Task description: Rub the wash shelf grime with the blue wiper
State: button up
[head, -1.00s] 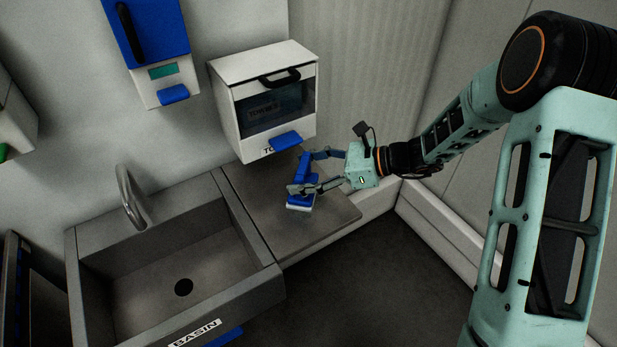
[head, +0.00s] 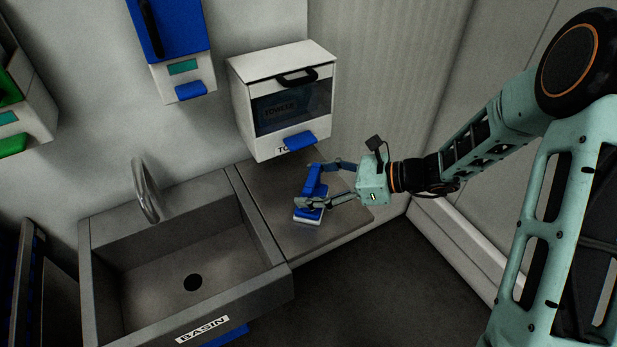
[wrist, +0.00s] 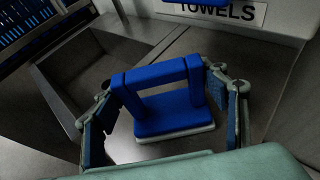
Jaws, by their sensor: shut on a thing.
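The blue wiper (head: 312,190) has a raised blue handle and a pale underside. It is on or just above the grey wash shelf (head: 262,192), right of the basin; I cannot tell if it touches. My gripper (head: 308,184) is shut on the wiper's handle from the right. In the wrist view the wiper (wrist: 175,115) sits upright between my two fingers, one at each end of the handle. No distinct grime shows on the visible shelf; any under the wiper is hidden.
The basin (head: 86,270) with its curved tap (head: 146,190) lies left of the shelf. A white towel dispenser (head: 240,115) hangs close above the shelf's back. A blue and white dispenser (head: 178,30) is on the wall. The shelf's front edge drops to dark floor.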

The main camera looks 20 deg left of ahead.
jog(key=shift+s+d+r+p, duration=0.1)
jog(key=shift+s+d+p, duration=0.1)
jog(key=shift+s+d, duration=1.1)
jog(key=shift+s+d+p, duration=0.15)
jog(key=shift+s+d, duration=0.9)
jog(key=shift+d, duration=0.45)
jog(key=shift+s+a+b, duration=0.35)
jog(key=shift+s+a, duration=0.45)
jog(key=shift+s, duration=0.2)
jog(key=shift+w+a+f, duration=0.1)
jog(key=shift+w+a, duration=1.6)
jog(key=shift+a, duration=0.3)
jog(key=shift+w+a+f, duration=0.1)
jog(key=shift+w+a, duration=1.55)
jog(key=shift+a, duration=0.3)
jog(key=shift+r, duration=0.1)
